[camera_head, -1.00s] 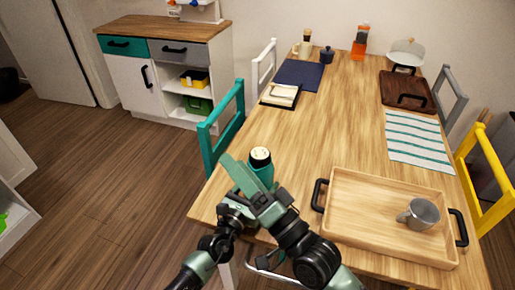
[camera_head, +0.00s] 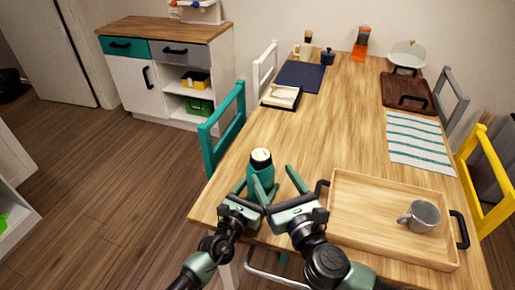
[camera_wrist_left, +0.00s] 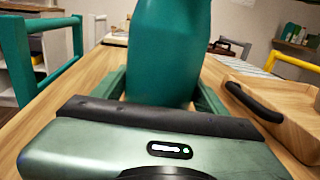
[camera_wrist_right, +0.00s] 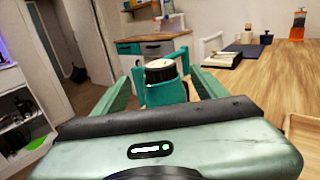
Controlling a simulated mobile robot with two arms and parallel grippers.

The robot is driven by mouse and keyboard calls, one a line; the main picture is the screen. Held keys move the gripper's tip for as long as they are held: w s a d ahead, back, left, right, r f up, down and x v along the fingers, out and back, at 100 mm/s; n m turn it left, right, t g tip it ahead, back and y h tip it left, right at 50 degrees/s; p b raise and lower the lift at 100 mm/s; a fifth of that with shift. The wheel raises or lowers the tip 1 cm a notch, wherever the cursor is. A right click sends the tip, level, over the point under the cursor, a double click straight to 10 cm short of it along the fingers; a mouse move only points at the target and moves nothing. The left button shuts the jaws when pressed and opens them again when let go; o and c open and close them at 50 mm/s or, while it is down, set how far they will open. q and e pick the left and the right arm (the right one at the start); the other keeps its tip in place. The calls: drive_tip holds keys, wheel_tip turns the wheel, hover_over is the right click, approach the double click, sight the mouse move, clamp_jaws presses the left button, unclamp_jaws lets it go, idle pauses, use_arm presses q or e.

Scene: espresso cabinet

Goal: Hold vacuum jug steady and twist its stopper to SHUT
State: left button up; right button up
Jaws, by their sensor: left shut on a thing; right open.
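The vacuum jug (camera_head: 258,180) is a teal bottle standing upright near the front left edge of the wooden table. Its stopper (camera_head: 261,156) has a pale top and a black rim. My left gripper (camera_wrist_left: 163,88) is shut on the jug's body, with one finger on each side. My right gripper (camera_head: 280,184) is open and empty, just right of the jug and below stopper height. In the right wrist view the stopper (camera_wrist_right: 161,70) shows beyond and between the open fingers, not touched. I cannot read any mark on the stopper.
A wooden tray (camera_head: 350,246) with a grey metal mug (camera_head: 420,215) lies close on the right. A teal chair (camera_head: 222,128) stands at the table's left edge. The table's middle (camera_head: 325,135) is clear. A striped cloth (camera_head: 418,143) lies farther right.

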sight(257, 149)
drive_tip(key=x, duration=1.2)
drive_tip(key=c, duration=1.3)
drive_tip(key=shift+c, duration=0.3)
